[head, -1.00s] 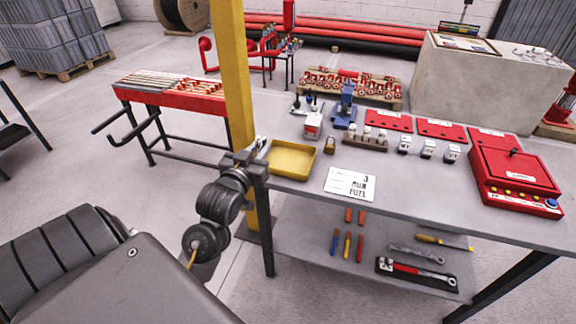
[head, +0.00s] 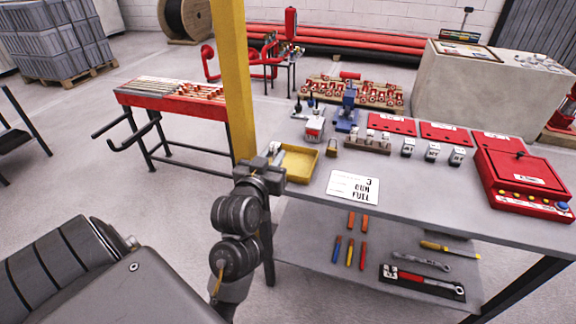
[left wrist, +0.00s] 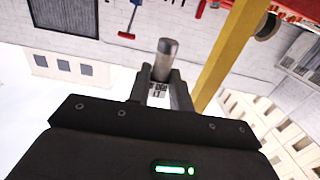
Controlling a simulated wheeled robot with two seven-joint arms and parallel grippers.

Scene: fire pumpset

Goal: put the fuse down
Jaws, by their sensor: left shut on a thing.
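My left gripper (head: 270,158) is at the left end of the workbench, beside the yellow tray (head: 289,179). In the left wrist view its two fingers (left wrist: 162,88) are shut on the fuse (left wrist: 166,58), a short grey metallic cylinder. The fuse sticks out past the fingertips, and its lower part is hidden between them. My right gripper is not in view.
A yellow post (head: 234,80) stands close behind my left gripper. A white sign (head: 353,187), a small brass padlock-like item (head: 332,148), a wooden rack (head: 368,145) and a red control box (head: 520,182) are on the workbench (head: 420,190). The bench front is mostly clear.

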